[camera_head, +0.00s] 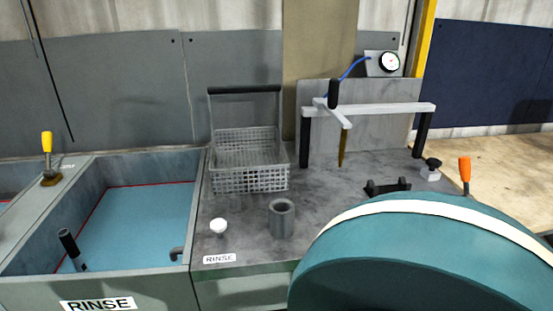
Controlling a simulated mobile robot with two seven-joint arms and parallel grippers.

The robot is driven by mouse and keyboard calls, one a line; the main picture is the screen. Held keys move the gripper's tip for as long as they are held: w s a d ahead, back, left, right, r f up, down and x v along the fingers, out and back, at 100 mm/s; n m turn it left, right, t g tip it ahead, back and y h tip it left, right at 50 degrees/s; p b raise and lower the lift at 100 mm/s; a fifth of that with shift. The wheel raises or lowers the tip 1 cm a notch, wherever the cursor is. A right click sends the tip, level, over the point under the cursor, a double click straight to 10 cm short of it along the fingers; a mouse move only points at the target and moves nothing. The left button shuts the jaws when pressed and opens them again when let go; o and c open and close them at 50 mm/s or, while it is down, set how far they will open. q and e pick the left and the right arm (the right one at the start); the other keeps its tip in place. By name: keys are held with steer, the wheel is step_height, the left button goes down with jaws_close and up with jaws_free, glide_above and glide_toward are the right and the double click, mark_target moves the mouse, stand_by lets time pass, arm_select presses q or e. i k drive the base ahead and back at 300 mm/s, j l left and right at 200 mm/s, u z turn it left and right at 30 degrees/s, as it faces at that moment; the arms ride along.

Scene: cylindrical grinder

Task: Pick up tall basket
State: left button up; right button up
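The tall basket (249,178) is a grey wire-mesh basket with a tall upright frame handle and a dark bar grip (244,90) across its top. It stands upright on the grey worktop (240,255), close to the back wall and just right of the rinse tank. Nothing touches it from above and it looks empty. Neither of my grippers shows in the head view.
A rinse tank (150,215) with blue liquid lies left of the basket. A grey hollow cylinder (282,218) and white knob (218,226) stand before it. A measuring stand (370,110) is to its right. A large teal rounded body (420,255) fills the lower right.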

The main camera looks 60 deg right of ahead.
mark_target(247, 161)
steer(key=z, duration=1.55)
